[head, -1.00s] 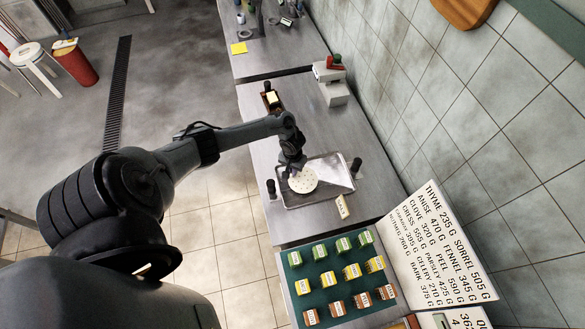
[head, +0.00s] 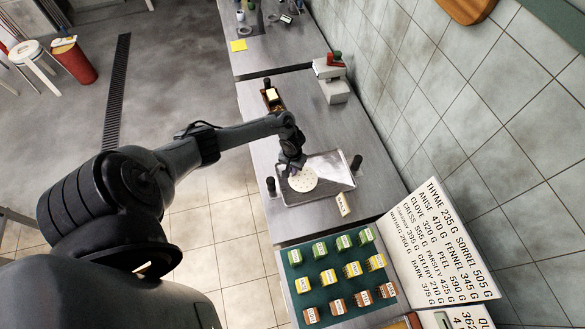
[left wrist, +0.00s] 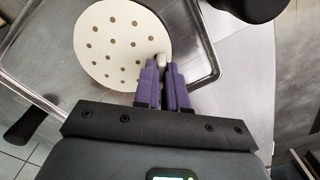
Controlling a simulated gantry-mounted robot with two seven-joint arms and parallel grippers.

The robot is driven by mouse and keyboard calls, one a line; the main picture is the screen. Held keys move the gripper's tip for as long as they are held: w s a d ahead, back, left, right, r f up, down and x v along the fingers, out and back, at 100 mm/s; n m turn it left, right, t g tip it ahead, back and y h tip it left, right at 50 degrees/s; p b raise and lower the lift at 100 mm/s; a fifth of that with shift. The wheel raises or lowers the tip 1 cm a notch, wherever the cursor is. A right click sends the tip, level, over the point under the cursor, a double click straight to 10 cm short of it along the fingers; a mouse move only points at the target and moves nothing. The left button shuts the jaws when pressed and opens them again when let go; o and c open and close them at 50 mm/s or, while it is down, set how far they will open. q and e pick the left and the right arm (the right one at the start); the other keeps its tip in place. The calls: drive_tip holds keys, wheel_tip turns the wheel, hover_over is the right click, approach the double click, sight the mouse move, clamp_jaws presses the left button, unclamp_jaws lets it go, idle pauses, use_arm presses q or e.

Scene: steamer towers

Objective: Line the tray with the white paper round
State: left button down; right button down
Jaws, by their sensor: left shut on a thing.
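The white paper round (head: 303,180) has several small holes and lies over the left part of the metal tray (head: 338,172) in the head view. In the left wrist view the round (left wrist: 122,45) fills the upper middle, with the tray's rim (left wrist: 216,72) to its right. My left gripper (head: 291,165) is at the round's edge. Its purple fingers (left wrist: 162,66) are shut on a small pale tab at that edge. I cannot tell whether the round touches the tray floor. My right gripper is not in view.
A green board (head: 292,258) with several labelled blocks is nearer. A scale-like device (head: 333,82) stands farther back.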

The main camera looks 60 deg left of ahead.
use_arm(q)
drive_tip(key=shift+f, duration=0.4)
drive_tip(key=c, duration=1.4)
unclamp_jaws()
drive_tip(key=shift+s+a, duration=0.1)
drive_tip(key=shift+r+p, duration=0.25)
drive_tip(key=shift+p, duration=0.15)
drive_tip(key=shift+r+p, duration=0.65)
drive_tip(key=shift+p, duration=0.1)
drive_tip(key=shift+w+d+r+p, duration=0.1)
drive_tip(key=shift+r+p, duration=0.35)
drive_tip(key=shift+p, duration=0.05)
drive_tip(key=shift+w+d+r+p, duration=0.1)
drive_tip(key=shift+r+p, duration=0.3)
drive_tip(key=shift+p, duration=0.1)
drive_tip(key=shift+w+d+r+p, duration=0.1)
drive_tip(key=shift+d+r+p, duration=0.05)
drive_tip(key=shift+r+p, duration=0.6)
drive_tip(key=shift+w+d+r+p, duration=0.1)
drive_tip(key=shift+r+p, duration=0.5)
drive_tip(key=shift+p, duration=0.25)
